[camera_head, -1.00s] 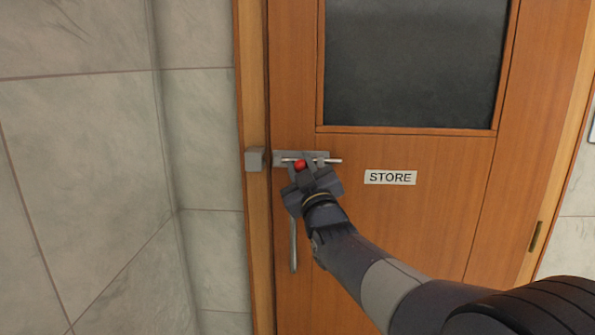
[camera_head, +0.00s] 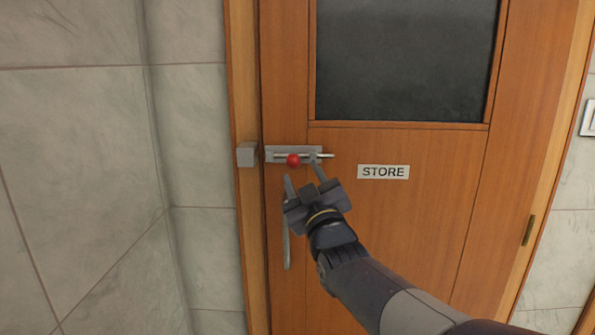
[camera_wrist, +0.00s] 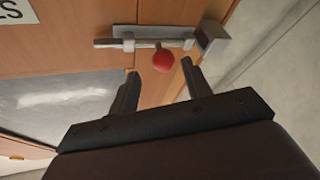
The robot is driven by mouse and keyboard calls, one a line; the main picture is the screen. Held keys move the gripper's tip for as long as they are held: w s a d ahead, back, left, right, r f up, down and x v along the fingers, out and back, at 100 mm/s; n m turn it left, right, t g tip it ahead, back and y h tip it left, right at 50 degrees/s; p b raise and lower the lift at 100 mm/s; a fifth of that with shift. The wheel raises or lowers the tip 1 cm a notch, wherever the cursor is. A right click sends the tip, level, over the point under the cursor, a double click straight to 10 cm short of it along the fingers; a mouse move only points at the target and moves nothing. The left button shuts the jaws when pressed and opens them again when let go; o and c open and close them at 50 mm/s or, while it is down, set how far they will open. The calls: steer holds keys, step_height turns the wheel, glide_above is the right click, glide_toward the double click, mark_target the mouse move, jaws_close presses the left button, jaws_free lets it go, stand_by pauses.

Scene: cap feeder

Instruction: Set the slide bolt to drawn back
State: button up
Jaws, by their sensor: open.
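The slide bolt is a thin metal rod (camera_head: 328,156) on a grey plate (camera_head: 270,151) fixed to the wooden door, with a red knob (camera_head: 293,161). In the head view the rod's left end lies on the plate, apart from the grey keeper block (camera_head: 246,154) on the frame. Its right end sticks out past the plate. My gripper (camera_head: 303,177) is open and empty, just below the knob. In the wrist view the red knob (camera_wrist: 164,60) appears just beyond and between my open fingertips (camera_wrist: 160,71), not gripped.
A long vertical door handle (camera_head: 287,240) hangs below the bolt, close to the left of my gripper. A STORE sign (camera_head: 383,172) is at right, and a dark window (camera_head: 405,60) above. A tiled wall (camera_head: 80,190) stands left of the frame.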

mark_target(290, 165)
steer(key=v, duration=0.5)
steer(key=shift+b, duration=0.4)
steer(key=p+x, duration=0.3)
steer(key=x, duration=0.8)
steer(key=shift+a, duration=0.25)
steer(key=shift+s+a+p, duration=0.15)
steer(key=shift+a+p, duration=0.15)
steer(key=shift+a, duration=0.25)
steer(key=shift+f, duration=0.1)
